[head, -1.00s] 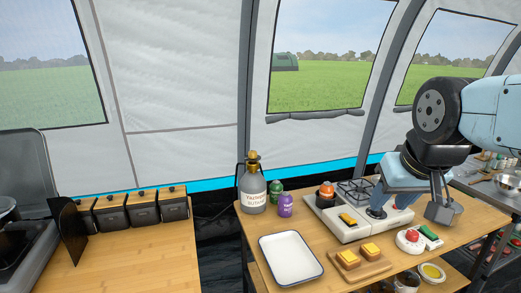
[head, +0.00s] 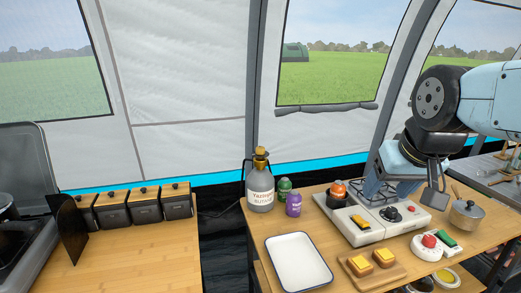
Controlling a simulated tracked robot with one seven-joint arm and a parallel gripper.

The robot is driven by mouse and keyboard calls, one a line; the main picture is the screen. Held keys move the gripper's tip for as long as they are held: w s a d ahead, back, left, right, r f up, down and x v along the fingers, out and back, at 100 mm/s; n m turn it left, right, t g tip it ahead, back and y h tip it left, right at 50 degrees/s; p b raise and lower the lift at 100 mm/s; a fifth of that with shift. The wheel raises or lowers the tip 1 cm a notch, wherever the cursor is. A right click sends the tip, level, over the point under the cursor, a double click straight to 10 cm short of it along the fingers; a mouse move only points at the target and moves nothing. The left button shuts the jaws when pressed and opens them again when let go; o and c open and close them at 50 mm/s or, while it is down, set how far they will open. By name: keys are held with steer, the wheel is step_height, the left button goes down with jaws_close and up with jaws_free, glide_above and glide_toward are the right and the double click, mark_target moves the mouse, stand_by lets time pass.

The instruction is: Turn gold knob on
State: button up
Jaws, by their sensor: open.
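The stove (head: 373,213) is a white two-part unit on the wooden table at the right, with black burner grates. A gold-yellow bar-shaped knob (head: 360,221) lies on a dark patch at its front left. A round black knob (head: 392,214) and a small red button (head: 411,209) are on its right part. My gripper (head: 389,188) is open, with its blue fingers over the back of the stove. It is behind and above the gold knob, apart from it. My gripper hides part of the grates; whether its fingertips touch them I cannot tell.
An orange-and-black container (head: 338,190) stands on the stove's left. A pot (head: 467,213) is to the right. A red-topped round item (head: 429,242), a board with yellow-topped pieces (head: 354,273) and a white tray (head: 298,262) lie in front. Bottles (head: 261,192) stand left.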

steer(key=w+a+f+m+h, duration=0.1)
steer(key=w+a+f+m, duration=0.1)
steer(key=w+f, duration=0.7)
steer(key=w+a+f+m+h, duration=0.2)
steer(key=w+a+f, duration=0.1)
steer(key=w+f, duration=0.6)
steer(key=w+a+f+m+g+h, duration=0.1)
steer(key=w+a+f+m, duration=0.1)
steer(key=w+f, duration=0.7)
steer(key=shift+w+a+f+m, duration=0.15)
steer(key=shift+f+m, duration=0.25)
steer(key=shift+f, duration=0.5)
steer(key=w, duration=0.1)
steer(key=w+a+r+t+h, duration=0.1)
steer(key=w+a+t+h, duration=0.1)
steer(key=shift+r, duration=0.25)
steer(key=w+a+r+t+h, duration=0.1)
steer(key=w+a+r+t, duration=0.15)
steer(key=a+r, duration=0.2)
steer(key=n+t+y, duration=0.1)
steer(key=n+t, duration=0.2)
steer(key=t, duration=0.5)
glide_toward(259, 150)
steer(key=x, duration=1.1)
steer(key=shift+w+d, duration=0.15)
steer(key=shift+w, duration=0.2)
